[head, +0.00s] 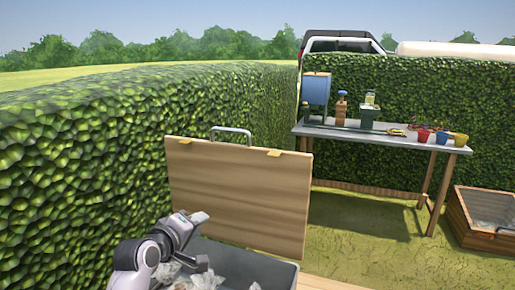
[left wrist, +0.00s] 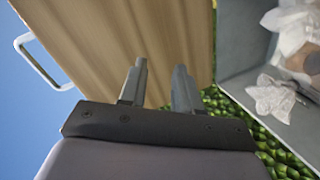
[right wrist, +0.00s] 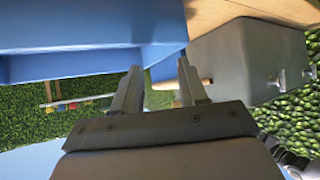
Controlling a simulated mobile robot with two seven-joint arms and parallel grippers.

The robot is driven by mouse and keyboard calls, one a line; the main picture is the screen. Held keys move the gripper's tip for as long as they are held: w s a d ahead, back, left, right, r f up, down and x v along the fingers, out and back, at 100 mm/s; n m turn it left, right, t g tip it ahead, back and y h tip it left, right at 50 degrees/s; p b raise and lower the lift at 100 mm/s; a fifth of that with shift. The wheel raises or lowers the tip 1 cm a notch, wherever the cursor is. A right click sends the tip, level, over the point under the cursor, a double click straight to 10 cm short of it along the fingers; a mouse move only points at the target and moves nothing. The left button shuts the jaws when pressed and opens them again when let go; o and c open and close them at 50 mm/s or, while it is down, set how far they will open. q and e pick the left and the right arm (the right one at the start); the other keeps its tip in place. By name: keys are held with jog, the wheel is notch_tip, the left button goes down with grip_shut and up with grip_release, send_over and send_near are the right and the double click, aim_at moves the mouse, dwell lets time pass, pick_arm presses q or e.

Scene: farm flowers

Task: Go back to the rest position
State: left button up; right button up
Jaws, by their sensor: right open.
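My left gripper (head: 201,218) is in front of an upright wooden lid (head: 240,195), above a grey bin. In the left wrist view its two fingers (left wrist: 160,82) stand apart with nothing between them; the lid (left wrist: 120,45) is behind. My right gripper does not show in the head view. In the right wrist view its fingers (right wrist: 158,85) are apart and empty. A blue surface (right wrist: 90,50) fills the upper left there, and a grey box (right wrist: 235,62) is beyond on the right. A thin wooden rod shows behind the fingers.
The grey bin (head: 285,272) holds crumpled pale scraps. A tall hedge (head: 80,160) runs close along the left. A table (head: 380,140) with a blue container (head: 316,89) and several small pots stands at the back right. A wooden crate (head: 465,215) is at the right; grass between is clear.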

pick_arm(q)
jog(key=s+a+f+m+g+y, duration=0.1)
jog(key=s+a+f+m+g, duration=0.15)
jog(key=s+f, duration=0.55)
jog(key=s+a+f+m+g+y, duration=0.1)
jog(key=s+a+f+m+g, duration=0.15)
jog(key=s+f, duration=0.5)
jog(key=s+a+f+m+g+y, duration=0.1)
jog(key=s+m+g, duration=0.2)
jog(key=s, duration=0.9)
jog(key=s+a+f+m+g+y, duration=0.1)
jog(key=s+a+m+g, duration=0.15)
jog(key=s, duration=1.05)
jog(key=w+d+f+m+t+h, duration=0.1)
jog(key=w+d+f+t, duration=0.2)
jog(key=w+f+t, duration=0.3)
jog(key=shift+w+d+f+t+h, duration=0.35)
jog(key=shift+f+t, duration=0.3)
jog(key=shift+f, duration=0.75)
jog(key=shift+s+a, duration=0.1)
jog(key=shift+s, duration=0.15)
